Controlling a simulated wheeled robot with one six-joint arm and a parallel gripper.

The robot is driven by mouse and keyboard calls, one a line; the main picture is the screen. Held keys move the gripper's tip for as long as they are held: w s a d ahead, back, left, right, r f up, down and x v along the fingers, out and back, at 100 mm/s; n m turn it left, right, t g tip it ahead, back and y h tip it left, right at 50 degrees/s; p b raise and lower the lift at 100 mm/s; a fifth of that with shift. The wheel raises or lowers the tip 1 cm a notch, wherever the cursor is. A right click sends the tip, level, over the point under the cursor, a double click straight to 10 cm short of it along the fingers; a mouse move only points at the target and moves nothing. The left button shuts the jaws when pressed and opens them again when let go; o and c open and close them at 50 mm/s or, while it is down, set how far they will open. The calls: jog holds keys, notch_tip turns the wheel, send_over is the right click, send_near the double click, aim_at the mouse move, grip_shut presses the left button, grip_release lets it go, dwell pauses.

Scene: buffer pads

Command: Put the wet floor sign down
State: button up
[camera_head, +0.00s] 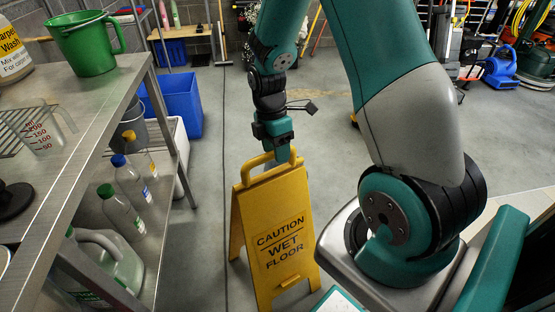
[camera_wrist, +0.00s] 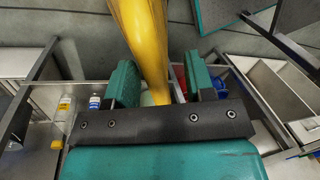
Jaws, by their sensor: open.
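The yellow wet floor sign (camera_head: 278,235) stands upright in the middle of the head view, on the concrete floor, with its legs spread. Its front reads "CAUTION WET FLOOR". Its lower edge is cut off or close to the bottom of the picture. My gripper (camera_head: 283,157) is at the top of the sign, at its handle. In the wrist view the yellow handle (camera_wrist: 147,45) lies between the two teal fingers of my gripper (camera_wrist: 163,80). The fingers are apart, with a gap showing beside the handle. The far side of the handle is hidden.
A metal shelf table (camera_head: 120,105) at left holds a green bucket (camera_head: 87,45) and a measuring jug (camera_head: 38,130), with several bottles on its lower shelf. A blue bin (camera_head: 182,103) stands behind it. Open floor (camera_head: 215,90) lies behind the sign.

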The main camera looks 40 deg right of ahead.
notch_tip(320, 180, up, 8)
jog(key=w+p, duration=0.1)
jog(key=w, duration=0.1)
jog(key=s+a+r+m+t+y, duration=0.1)
jog(key=s+a+r+m+t, duration=0.2)
jog(key=a+r, duration=0.65)
jog(key=s+a+r+m+y, duration=0.2)
jog(key=s+a+r+m, duration=0.2)
jog(key=s+a, duration=0.9)
jog(key=shift+s+r+m+g+y, duration=0.15)
jog(key=shift+s+m+g+y, duration=0.25)
jog(key=shift+s+m, duration=0.55)
